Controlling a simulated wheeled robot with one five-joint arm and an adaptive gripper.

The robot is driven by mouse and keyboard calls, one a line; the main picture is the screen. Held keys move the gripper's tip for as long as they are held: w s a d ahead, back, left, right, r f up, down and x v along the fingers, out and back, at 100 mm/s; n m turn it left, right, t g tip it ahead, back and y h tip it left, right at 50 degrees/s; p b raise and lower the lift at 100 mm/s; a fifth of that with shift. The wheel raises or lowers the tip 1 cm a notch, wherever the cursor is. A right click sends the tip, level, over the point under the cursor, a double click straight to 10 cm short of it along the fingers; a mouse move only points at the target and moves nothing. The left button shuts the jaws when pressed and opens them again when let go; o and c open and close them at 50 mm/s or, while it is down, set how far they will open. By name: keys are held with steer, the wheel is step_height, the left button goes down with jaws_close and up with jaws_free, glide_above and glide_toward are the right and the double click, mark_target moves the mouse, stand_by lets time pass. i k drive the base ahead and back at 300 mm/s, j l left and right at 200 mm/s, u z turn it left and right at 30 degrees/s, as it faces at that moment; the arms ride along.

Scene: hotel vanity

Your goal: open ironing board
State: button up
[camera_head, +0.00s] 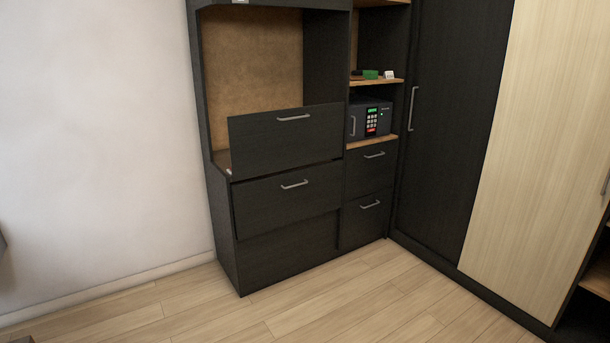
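No ironing board is recognisable in the head view. A dark cabinet (224,232) stands against the wall, with an open brown-backed recess (250,65) in its upper part. A dark upper front panel (285,143) with a silver handle (293,117) stands across the lower part of this recess. Below it is a dark drawer front (285,205) with a silver handle (294,185); its edge seems to stand slightly proud of the cabinet. I cannot tell whether either front belongs to an ironing board. My gripper is not in view.
Right of the recess, a black safe (369,119) sits on a shelf, below a small green object (370,74). Two smaller drawers (370,170) are underneath. A dark and pale wardrobe (455,130) closes the right side. The wooden floor (300,310) in front is clear.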

mark_target(267, 142)
steer(key=i+u, duration=0.25)
steer(key=i+l+u, duration=0.2)
steer(key=i, duration=0.3)
steer(key=i+l+u, duration=0.45)
steer(key=i+u, duration=0.15)
steer(key=u, duration=0.15)
steer(key=i+l+u, duration=0.3)
steer(key=u, duration=0.15)
steer(key=i+l+u, duration=0.2)
steer(key=l+u, duration=0.3)
steer(key=i+l+u, duration=0.15)
steer(key=l+u, duration=0.3)
steer(key=i+l+u, duration=0.1)
steer(key=l+u, duration=0.25)
steer(key=l, duration=0.3)
steer(key=l+u, duration=0.4)
steer(key=l, duration=0.3)
steer(key=i, duration=0.05)
